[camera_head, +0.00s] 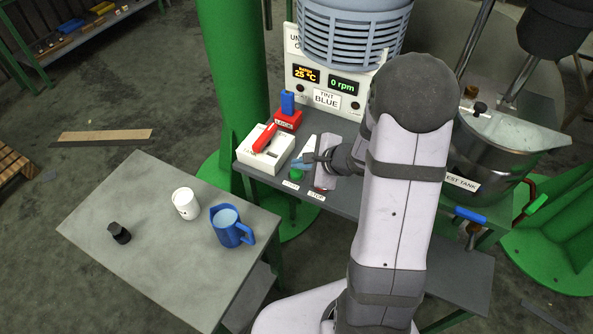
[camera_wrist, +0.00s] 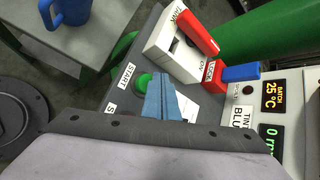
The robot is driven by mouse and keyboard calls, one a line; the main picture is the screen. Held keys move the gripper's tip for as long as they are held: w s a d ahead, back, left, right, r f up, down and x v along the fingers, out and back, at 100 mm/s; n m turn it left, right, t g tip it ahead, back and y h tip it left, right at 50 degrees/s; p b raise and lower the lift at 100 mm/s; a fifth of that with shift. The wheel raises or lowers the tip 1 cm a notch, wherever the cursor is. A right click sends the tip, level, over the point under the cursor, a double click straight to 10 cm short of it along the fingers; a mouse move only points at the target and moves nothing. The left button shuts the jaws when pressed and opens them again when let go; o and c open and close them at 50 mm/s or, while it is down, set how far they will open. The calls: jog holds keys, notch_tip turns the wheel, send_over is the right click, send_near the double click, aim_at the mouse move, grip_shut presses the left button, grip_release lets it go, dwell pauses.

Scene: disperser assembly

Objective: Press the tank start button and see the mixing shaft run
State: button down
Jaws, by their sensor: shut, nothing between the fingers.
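The green start button (camera_head: 296,175) sits on the grey control shelf above its START label. In the wrist view the green button (camera_wrist: 143,82) shows beside my fingertips. My gripper (camera_head: 301,163) is shut and empty, its blue fingers just over or beside the button; I cannot tell whether they touch it. The shut blue fingers (camera_wrist: 163,98) also show in the wrist view. The speed display (camera_head: 343,86) reads 0 rpm. The steel tank (camera_head: 480,160) stands right of my arm, partly hidden by it. I cannot make out the mixing shaft inside.
A white switch box (camera_head: 264,153) with a red lever and a red lock block (camera_head: 288,119) stand left of the button. The STOP label (camera_head: 316,196) lies right of START. A side table (camera_head: 150,250) holds a white cup (camera_head: 186,204), a blue jug (camera_head: 229,228) and a black item (camera_head: 119,233).

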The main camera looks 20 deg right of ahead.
aim_at(300, 174)
jog(key=shift+f+b, duration=1.35)
jog(key=shift+b, duration=0.4)
dwell(1.2)
jog(key=shift+r, duration=0.1)
jog(key=shift+r+p, duration=0.95)
jog(key=shift+r, duration=0.25)
jog(key=shift+r, duration=0.1)
jog(key=shift+r+p, duration=1.85)
jog(key=shift+r, duration=0.6)
